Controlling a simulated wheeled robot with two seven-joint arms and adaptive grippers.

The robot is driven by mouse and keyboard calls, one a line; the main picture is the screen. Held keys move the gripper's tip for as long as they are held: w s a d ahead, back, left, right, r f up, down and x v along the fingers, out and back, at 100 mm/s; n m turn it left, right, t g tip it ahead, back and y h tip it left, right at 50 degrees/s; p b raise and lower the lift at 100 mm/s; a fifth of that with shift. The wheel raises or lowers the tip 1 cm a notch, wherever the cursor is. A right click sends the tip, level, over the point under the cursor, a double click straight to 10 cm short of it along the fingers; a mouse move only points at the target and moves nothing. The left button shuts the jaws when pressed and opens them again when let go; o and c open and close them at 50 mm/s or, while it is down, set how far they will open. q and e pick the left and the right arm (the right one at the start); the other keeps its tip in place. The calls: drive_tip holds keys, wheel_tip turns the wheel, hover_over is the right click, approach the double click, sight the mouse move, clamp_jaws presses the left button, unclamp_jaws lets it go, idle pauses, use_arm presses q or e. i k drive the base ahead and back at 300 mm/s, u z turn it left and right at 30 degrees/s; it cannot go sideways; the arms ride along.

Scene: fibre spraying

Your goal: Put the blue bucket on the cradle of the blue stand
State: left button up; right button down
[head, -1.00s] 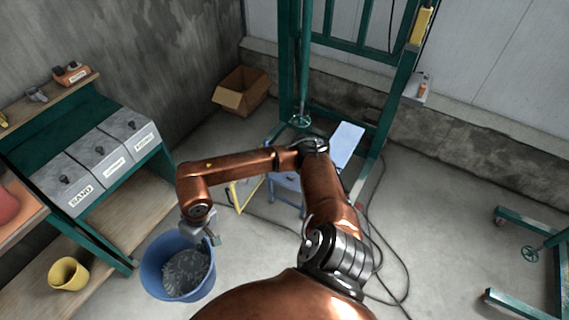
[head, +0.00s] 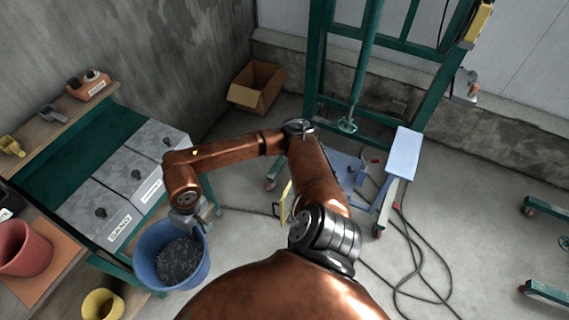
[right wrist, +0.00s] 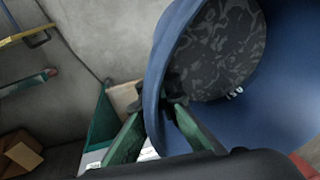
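The blue bucket (head: 145,262) hangs at the lower left in the head view, beside the bench, with dark grey mottled material inside. In the right wrist view, the green fingers of the right gripper (right wrist: 172,92) straddle the bucket's wall (right wrist: 155,75), one inside and one outside, and pinch the rim. The blue stand (head: 404,152) is right of my right arm, with a pale blue tilted plate on top. My arm hides part of its lower frame, and I cannot make out the cradle clearly. My left gripper is not in view.
A bench with grey lidded bins (head: 100,210) stands left, close to the bucket. A yellow cup (head: 103,305) and a red pot (head: 24,250) are nearby. A cardboard box (head: 256,88) and a green frame (head: 313,60) stand behind.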

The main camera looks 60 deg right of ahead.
sight(335, 171)
drive_tip(key=i, duration=0.9)
drive_tip(key=z, duration=2.5)
